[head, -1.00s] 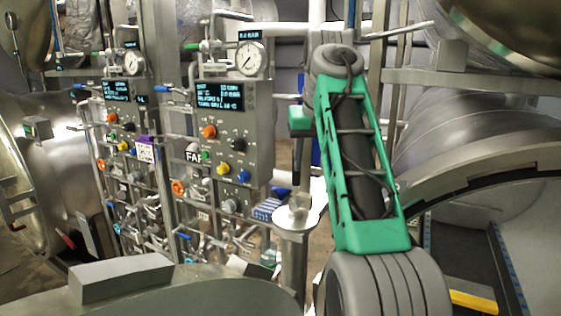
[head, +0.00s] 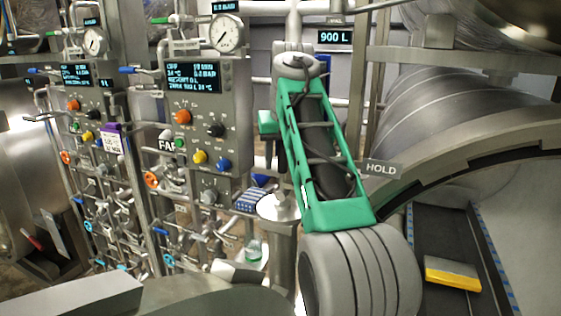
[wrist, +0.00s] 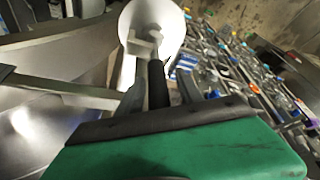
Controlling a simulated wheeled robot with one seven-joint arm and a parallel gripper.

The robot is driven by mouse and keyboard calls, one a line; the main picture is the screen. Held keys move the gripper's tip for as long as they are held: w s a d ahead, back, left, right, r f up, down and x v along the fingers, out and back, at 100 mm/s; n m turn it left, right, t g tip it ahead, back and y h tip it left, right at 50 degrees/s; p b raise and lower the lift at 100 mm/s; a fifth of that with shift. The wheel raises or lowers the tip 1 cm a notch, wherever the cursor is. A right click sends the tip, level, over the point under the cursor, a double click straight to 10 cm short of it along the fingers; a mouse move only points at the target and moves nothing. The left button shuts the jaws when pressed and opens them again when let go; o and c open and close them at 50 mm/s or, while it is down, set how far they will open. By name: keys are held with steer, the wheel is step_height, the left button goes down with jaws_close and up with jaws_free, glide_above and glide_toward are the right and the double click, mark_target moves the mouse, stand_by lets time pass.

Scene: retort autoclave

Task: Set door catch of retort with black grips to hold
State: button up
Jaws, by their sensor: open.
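A grey HOLD label (head: 382,168) stands at the rim of the large retort opening (head: 450,150) on the right of the head view. My gripper (head: 270,155) is partly behind my green arm link, pointing down above a round pale disc (head: 280,208) on a post. In the wrist view my gripper (wrist: 162,85) is open, its dark fingers reaching towards the white disc (wrist: 165,25). A grey piece with a black section shows between the fingers; I cannot tell whether it is the door catch or whether they touch it. No black grips are clearly recognisable on the retort.
Control panels (head: 207,120) with knobs, gauges and valve handles fill the left. A blue rack (head: 250,200) is beside the disc. Pipes and posts crowd the back.

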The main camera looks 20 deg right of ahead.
steer(key=shift+c, duration=0.3)
jaws_close()
stand_by(1.1)
